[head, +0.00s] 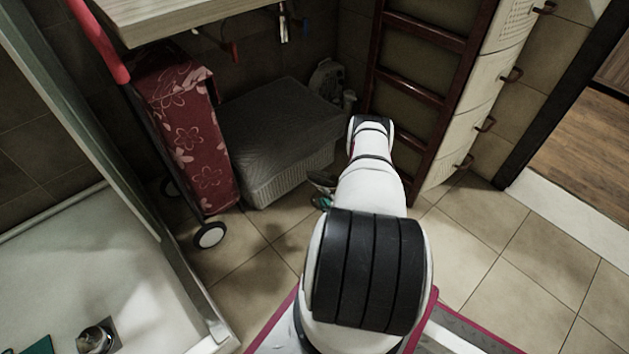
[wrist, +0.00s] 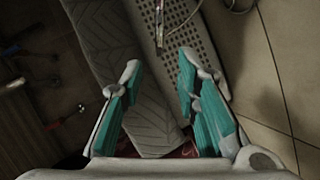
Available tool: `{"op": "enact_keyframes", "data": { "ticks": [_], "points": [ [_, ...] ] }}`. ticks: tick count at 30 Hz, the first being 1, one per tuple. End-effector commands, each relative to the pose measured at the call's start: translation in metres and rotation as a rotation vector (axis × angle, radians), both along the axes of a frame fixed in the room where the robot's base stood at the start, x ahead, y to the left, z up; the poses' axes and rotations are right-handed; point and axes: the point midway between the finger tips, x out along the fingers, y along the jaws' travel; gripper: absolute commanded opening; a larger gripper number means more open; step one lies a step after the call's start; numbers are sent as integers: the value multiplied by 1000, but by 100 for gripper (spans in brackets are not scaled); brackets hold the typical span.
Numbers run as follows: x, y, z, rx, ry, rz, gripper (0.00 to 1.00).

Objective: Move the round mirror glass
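I cannot make out a round mirror glass in either view. My gripper (wrist: 159,72) is open in the wrist view, with its two teal-padded fingers spread apart and nothing visible between them. Beyond the fingers is a grey quilted lid (wrist: 112,45) on a light perforated box (wrist: 190,40). In the head view my arm hides most of the gripper. Only a small teal and grey part of it shows low beside the box's right end.
The grey-topped box (head: 275,125) stands under a counter (head: 180,15). A red floral trolley bag (head: 190,135) is at its left. A dark red ladder (head: 424,38) and cream drawers (head: 495,75) stand at right. The shower tray (head: 95,260) is at left. Tiled floor (head: 530,260) is clear at right.

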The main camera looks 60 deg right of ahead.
Motion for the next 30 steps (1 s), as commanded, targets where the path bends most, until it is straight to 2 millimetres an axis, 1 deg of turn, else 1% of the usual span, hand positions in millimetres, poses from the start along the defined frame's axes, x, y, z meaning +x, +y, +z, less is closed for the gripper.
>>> {"op": "enact_keyframes", "data": {
  "ticks": [5, 18, 24, 30],
  "points": [
    [19, -14, -8, -3, -2, 0, 29],
    [83, -59, -35, -1, -1, 0, 29],
    [99, -71, -41, 0, 0, 0, 29],
    [104, -75, -42, 1, 2, 0, 29]
  ]
}}
